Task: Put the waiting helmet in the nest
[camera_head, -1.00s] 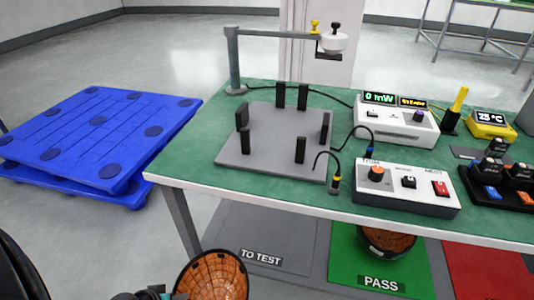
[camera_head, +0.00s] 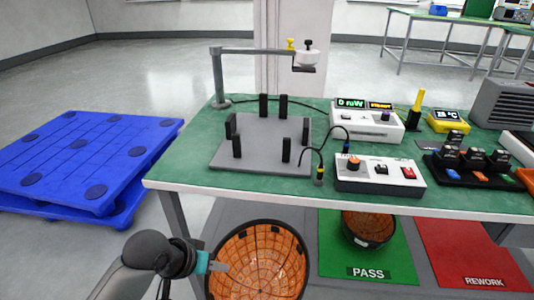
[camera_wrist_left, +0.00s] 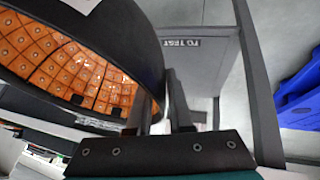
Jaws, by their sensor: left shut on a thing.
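The waiting helmet (camera_head: 258,262) is a dark shell with an orange, dotted lining, its open side showing in the head view. My left gripper (camera_head: 212,266) is shut on its rim at the left and holds it in front of the bench, below the top. In the left wrist view the helmet (camera_wrist_left: 75,65) fills the upper left, its rim between the fingers (camera_wrist_left: 165,110). The nest (camera_head: 262,146) is a grey plate with several upright black posts on the green bench. It holds no helmet. My right gripper is out of view.
An arm on a post (camera_head: 262,51) reaches over the nest. A control box (camera_head: 378,174) and cabled probe stand at its right, with a meter (camera_head: 366,122) behind. Another helmet (camera_head: 369,229) sits on the green PASS area (camera_head: 345,262) below. Blue pallets (camera_head: 80,160) lie at left.

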